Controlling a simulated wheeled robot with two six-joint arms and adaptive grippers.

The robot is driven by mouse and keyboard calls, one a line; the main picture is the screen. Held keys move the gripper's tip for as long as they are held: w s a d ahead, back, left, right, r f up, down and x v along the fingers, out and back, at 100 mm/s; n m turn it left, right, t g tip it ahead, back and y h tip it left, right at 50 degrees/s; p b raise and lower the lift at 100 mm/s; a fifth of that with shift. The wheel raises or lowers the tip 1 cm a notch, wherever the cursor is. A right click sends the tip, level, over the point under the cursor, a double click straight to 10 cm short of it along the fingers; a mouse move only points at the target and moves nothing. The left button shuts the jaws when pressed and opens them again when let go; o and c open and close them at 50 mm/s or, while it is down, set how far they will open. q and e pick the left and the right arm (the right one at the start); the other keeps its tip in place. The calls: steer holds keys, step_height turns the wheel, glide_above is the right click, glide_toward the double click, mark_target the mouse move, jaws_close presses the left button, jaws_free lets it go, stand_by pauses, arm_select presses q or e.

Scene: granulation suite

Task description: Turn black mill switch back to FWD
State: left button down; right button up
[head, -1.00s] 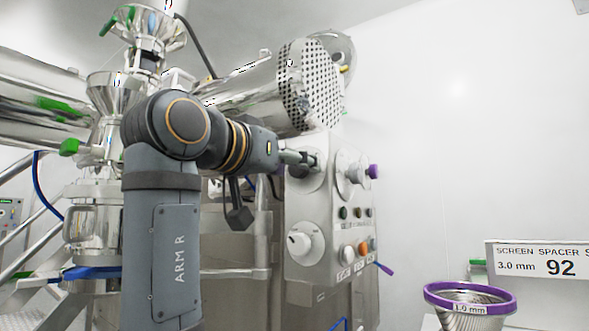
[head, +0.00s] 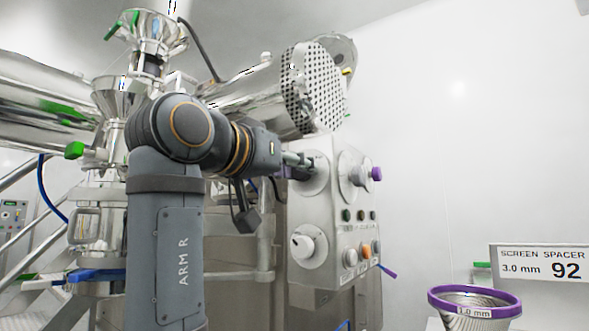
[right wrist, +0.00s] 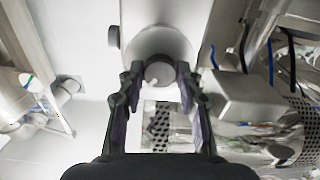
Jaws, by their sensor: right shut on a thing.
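The steel control box (head: 323,215) carries several dials. My right gripper (head: 300,163) is at its upper left dial plate (head: 318,180). In the right wrist view, the two dark fingers of my right gripper (right wrist: 158,78) are on either side of a round grey-looking knob (right wrist: 159,72) in front of a pale disc, and they are shut on it. This knob is the switch at that dial. In the head view the fingers cover most of it, and its pointing direction and any FWD mark cannot be read. My left gripper is not in view.
A pale dial (head: 303,244) sits lower left on the box, and a purple-ended knob (head: 375,174) sits upper right. Small buttons (head: 361,215) lie between. A perforated drum (head: 312,88) is above. A purple-rimmed screen (head: 475,297) stands lower right, by a sign.

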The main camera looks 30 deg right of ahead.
steer(key=shift+n, duration=8.5)
steer(key=o, duration=1.1)
steer(key=shift+o, duration=0.2)
